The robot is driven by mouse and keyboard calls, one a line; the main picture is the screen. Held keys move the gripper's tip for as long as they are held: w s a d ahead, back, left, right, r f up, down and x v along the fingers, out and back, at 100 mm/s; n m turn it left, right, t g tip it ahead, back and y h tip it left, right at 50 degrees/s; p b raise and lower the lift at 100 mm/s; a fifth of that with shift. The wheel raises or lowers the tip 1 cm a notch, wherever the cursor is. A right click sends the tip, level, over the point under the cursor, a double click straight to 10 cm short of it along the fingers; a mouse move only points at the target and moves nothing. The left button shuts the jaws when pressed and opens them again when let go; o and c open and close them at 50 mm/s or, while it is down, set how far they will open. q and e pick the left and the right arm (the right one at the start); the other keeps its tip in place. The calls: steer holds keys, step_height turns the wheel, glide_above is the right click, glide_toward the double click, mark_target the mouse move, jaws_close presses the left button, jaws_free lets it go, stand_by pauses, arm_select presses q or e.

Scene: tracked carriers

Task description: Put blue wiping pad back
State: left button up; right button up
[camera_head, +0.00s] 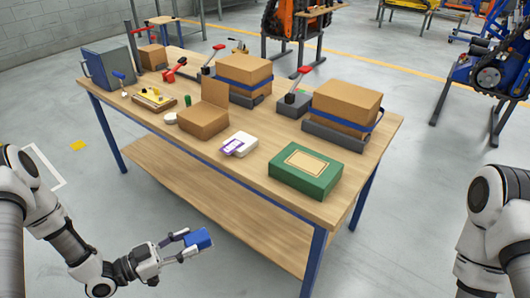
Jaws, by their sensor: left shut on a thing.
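The blue wiping pad (200,239) is a small blue block. My left gripper (189,243) is shut on it and holds it in the air, in front of the long near side of the wooden workbench (222,172). The pad appears clear of the bench, over the lower shelf and floor in the picture. Part of the pad is hidden by the gripper fingers. My right arm shows at the right edge, but its gripper is out of the picture.
On the bench are a green box (306,172), a white-and-purple pack (239,144), an open cardboard box (203,119), strapped cartons (345,100) and a grey-blue bin (108,65). The near bench edge has bare strips. A lower shelf (190,185) lies beneath.

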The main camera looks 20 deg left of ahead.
arm_select(q)
steer(key=s+a+r+n+t+y+p, duration=0.1)
steer(key=s+a+r+n+t+y, duration=0.1)
steer(key=a, duration=0.7)
steer(key=s+n+t+y, duration=0.1)
steer(key=s+n+y, duration=0.1)
steer(key=s+y, duration=0.1)
steer(key=shift+s+r+t+y, duration=0.15)
steer(key=shift+s+t+y, duration=0.15)
steer(key=shift+s, duration=0.15)
